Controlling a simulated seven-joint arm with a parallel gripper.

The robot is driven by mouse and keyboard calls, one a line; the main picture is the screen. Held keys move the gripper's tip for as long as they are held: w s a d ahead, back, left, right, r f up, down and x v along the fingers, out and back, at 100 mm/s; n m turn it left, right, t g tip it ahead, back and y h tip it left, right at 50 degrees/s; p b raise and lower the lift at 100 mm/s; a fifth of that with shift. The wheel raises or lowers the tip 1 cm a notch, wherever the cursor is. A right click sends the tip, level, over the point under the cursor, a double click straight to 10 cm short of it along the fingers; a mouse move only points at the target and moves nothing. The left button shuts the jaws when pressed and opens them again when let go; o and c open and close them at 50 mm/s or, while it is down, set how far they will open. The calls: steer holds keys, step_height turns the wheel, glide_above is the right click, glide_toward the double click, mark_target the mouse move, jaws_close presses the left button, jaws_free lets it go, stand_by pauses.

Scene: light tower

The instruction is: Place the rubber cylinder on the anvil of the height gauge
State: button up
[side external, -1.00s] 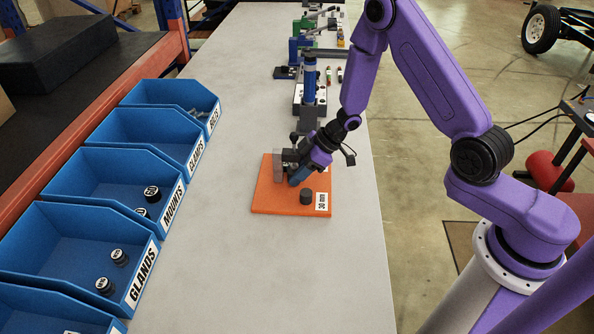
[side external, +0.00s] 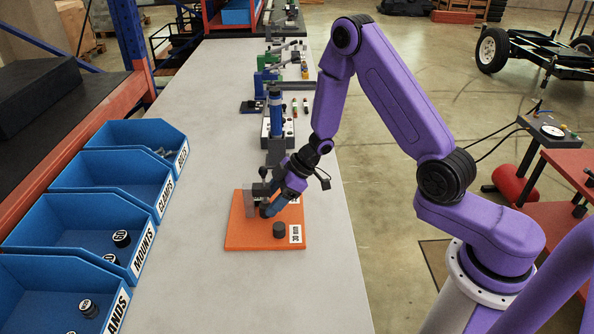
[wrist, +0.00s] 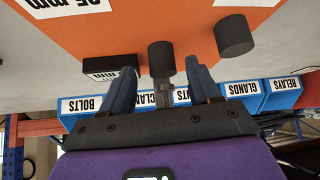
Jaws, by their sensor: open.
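My gripper (wrist: 163,88) shows its two blue fingers apart in the wrist view. A dark cylinder (wrist: 161,60) with a narrower stem lies between and just beyond the fingertips, with gaps at both sides. I cannot tell if it touches a surface. A second plain black cylinder (wrist: 234,35) stands to the right on an orange board (wrist: 150,20). In the side view my gripper (side external: 268,208) is low over the board (side external: 250,240), and a black cylinder (side external: 279,229) stands near its front edge. I cannot make out which device is the height gauge; its anvil is not identifiable.
A blue-columned device (side external: 275,112) stands behind the board on the grey bench. Blue labelled bins (side external: 110,180) line the left side. A black block (wrist: 100,66) lies left of the fingers in the wrist view. The bench in front of the board is clear.

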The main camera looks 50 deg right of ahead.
steer(key=v, duration=1.5)
steer(key=shift+s, duration=0.25)
steer(key=shift+r, duration=0.1)
steer(key=shift+a, duration=0.1)
steer(key=s+a+r+t+h, duration=0.1)
steer(key=a+r+t+h, duration=0.25)
steer(key=r+h, duration=0.2)
steer(key=s+a+r+n+g, duration=0.1)
steer(key=s+g, duration=0.6)
steer(key=s, duration=2)
steer(key=shift+a+r+g, duration=0.15)
steer(key=shift+a+g, duration=0.2)
